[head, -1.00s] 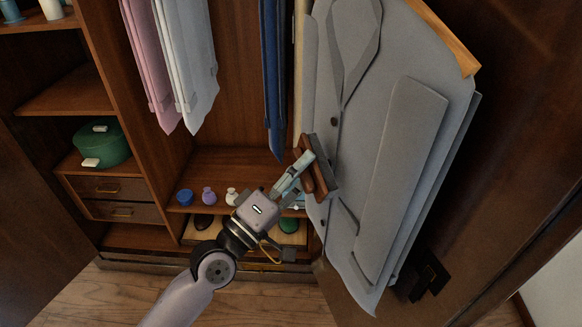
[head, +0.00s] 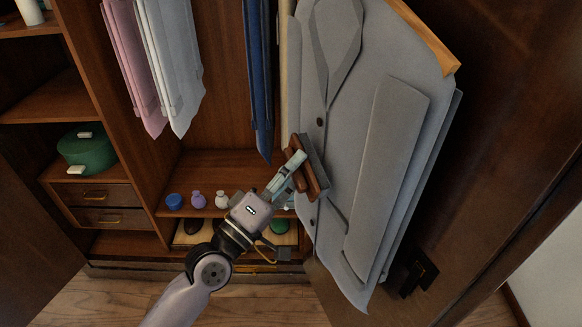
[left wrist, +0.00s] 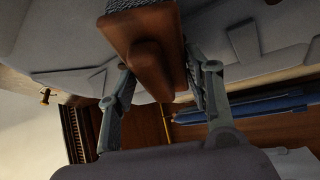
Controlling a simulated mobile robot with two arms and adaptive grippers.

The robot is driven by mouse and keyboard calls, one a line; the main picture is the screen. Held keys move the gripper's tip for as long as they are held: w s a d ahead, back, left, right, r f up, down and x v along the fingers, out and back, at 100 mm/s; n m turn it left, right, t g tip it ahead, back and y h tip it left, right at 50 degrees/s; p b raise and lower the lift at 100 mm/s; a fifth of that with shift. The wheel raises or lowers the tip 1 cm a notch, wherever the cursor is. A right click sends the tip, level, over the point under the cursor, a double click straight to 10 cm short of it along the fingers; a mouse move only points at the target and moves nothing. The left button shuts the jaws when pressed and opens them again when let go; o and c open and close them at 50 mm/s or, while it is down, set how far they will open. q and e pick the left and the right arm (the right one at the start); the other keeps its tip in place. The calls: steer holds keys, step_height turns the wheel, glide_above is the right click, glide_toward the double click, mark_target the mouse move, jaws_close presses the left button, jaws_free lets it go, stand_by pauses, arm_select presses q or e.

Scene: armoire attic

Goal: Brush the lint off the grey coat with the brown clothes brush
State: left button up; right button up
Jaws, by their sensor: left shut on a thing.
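The grey coat (head: 345,150) hangs at the right of the head view, in front of the dark wooden door. It also fills the upper part of the left wrist view (left wrist: 60,45). My left gripper (head: 292,172) is shut on the brown clothes brush (head: 312,170), at the coat's left front edge. In the left wrist view the brush (left wrist: 148,60) sits between the fingers. The bristles face the coat and appear to be at its surface, but I cannot tell whether they press on it. I make out no lint on the coat. My right gripper is out of view.
Shirts (head: 170,65) and a blue garment (head: 258,80) hang left of the coat. Small jars, including a blue one (head: 174,201), stand on the low shelf (head: 190,165). A green pot (head: 87,150) stands above the drawers (head: 95,195) at the left.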

mark_target(310, 185)
arm_select(q)
steer(key=shift+w+d, duration=0.35)
steer(key=shift+d, duration=0.5)
steer(key=shift+s+d+r+p, duration=0.15)
steer(key=shift+s+d+p, duration=0.15)
steer(key=shift+s+p, duration=0.5)
steer(key=shift+s+d+p, duration=0.25)
steer(key=shift+s, duration=0.3)
steer(key=shift+s+d+p, duration=0.2)
steer(key=shift+s, duration=0.35)
steer(key=shift+w+a+f+b, duration=0.1)
steer(key=shift+w+a+b, duration=0.2)
steer(key=shift+w, duration=0.35)
steer(key=shift+w+a+f+b, duration=0.15)
steer(key=shift+w+b, duration=0.25)
steer(key=shift+w, duration=0.25)
steer(key=shift+w+a+r, duration=0.1)
steer(key=shift+w+a, duration=0.15)
steer(key=shift+w, duration=0.35)
steer(key=shift+a, duration=0.1)
